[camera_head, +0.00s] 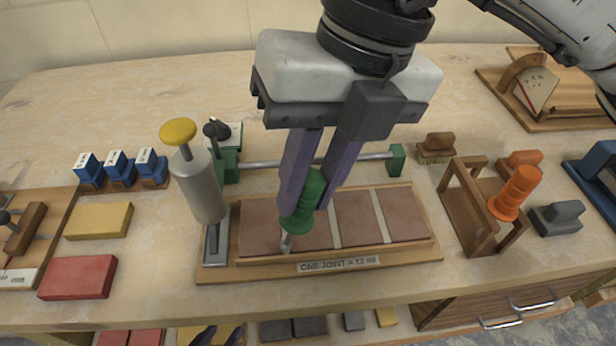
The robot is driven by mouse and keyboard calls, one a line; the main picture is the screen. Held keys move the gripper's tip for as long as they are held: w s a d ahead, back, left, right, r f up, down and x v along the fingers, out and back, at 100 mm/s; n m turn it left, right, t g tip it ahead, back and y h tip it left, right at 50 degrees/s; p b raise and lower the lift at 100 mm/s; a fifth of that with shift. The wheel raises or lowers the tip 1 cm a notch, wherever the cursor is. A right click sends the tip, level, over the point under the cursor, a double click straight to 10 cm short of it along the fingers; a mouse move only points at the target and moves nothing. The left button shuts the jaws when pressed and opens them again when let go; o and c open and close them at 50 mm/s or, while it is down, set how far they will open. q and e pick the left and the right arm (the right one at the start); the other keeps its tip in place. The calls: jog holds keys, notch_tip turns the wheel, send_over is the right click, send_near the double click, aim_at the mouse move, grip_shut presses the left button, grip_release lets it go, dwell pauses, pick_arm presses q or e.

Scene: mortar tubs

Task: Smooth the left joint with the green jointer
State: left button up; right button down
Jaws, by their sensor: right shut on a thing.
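My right gripper (308,198) is shut on the green jointer (302,215), with purple fingers on either side of its handle. The jointer is slightly tilted, and its metal tip (286,243) points down at the left joint of the brick row. I cannot tell whether it touches. The gripper and handle hide most of that joint. The middle joint (331,219) and the right joint (381,216) show as pale strips between the reddish bricks (405,213) on the wooden board (436,250). My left gripper (219,336) shows only its dark fingertips, apart and empty, at the bottom edge.
A grey cylinder with a yellow knob (200,185) stands at the board's left end. A green-ended metal bar (262,164) runs behind the bricks. Yellow (98,221) and red (77,278) blocks lie left.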

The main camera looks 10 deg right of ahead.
dwell(0.4)
dwell(0.5)
jog(key=shift+f+b, duration=0.4)
jog(key=shift+b, duration=0.25)
jog(key=shift+w, duration=0.15)
jog(key=shift+w, duration=0.6)
